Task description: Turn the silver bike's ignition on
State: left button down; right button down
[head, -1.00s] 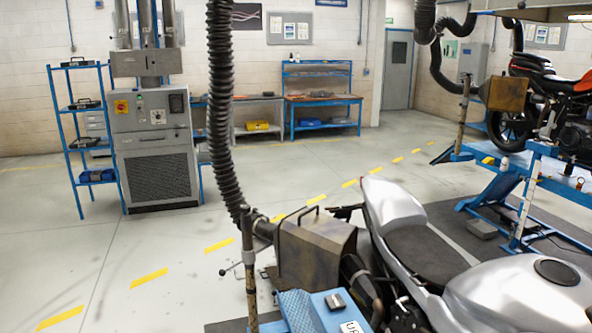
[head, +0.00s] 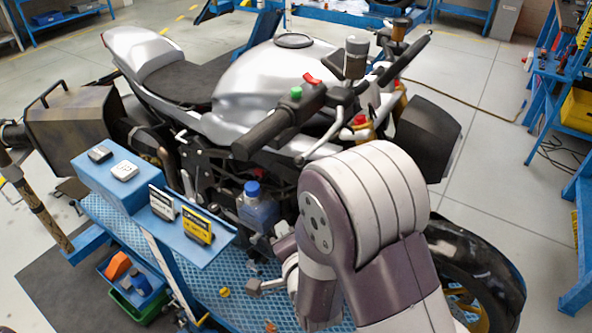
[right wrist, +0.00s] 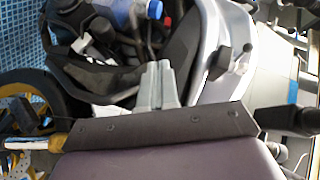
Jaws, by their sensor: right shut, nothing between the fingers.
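The silver bike (head: 255,90) stands across the middle of the head view, its handlebars at right. The near black handlebar grip (head: 265,133) carries a green button (head: 296,92) and a red switch (head: 312,79). I cannot make out the ignition or a key. My left gripper is not in view.
A blue stand (head: 120,178) with small boxes is at left, by a bottle with a blue cap (head: 252,190). An exhaust hood (head: 75,120) stands behind the bike. A blue shelf (head: 570,90) is at far right. Open floor (head: 490,110) lies beyond the front end.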

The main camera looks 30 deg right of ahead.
notch_tip(320, 180, up, 9)
jog(key=d+m+t+h, duration=0.2)
jog(key=m+t+h, duration=0.1)
jog(key=m+t, duration=0.25)
jog(key=w+d+r+p, duration=0.1)
jog(key=w+r+p, duration=0.1)
jog(key=w, duration=1)
jog(key=shift+w+m+g+p, duration=0.35)
jog(key=shift+g+p, duration=0.1)
jog(key=shift+p, duration=0.25)
jog(key=shift+s, duration=0.1)
